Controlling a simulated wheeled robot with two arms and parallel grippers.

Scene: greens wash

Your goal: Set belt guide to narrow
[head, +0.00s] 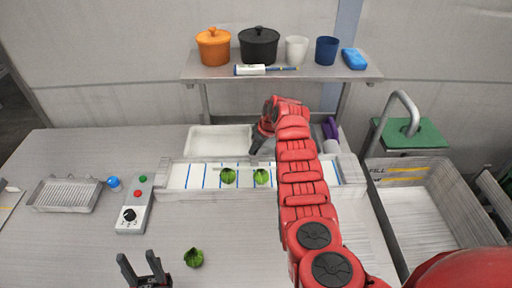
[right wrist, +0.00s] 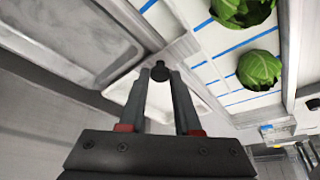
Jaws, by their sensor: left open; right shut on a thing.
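The white belt (head: 207,177) with blue cross lines runs across the back of the table, and two green leafy heads (head: 228,176) (head: 262,177) lie on it. My right gripper (head: 260,143) is at the far edge of the belt. In the right wrist view its fingers (right wrist: 160,90) are closed around a small round black knob (right wrist: 160,72), which I take to be the belt guide's knob. The guide's position is hard to tell, as my right arm hides part of the belt. My left gripper (head: 143,268) is open and empty over the table's front.
A control box (head: 134,208) with a dial and buttons stands left of the belt. Another leafy head (head: 193,257) lies near my left gripper. A white tray (head: 218,130) sits behind the belt, below a shelf (head: 215,73) with pots and cups.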

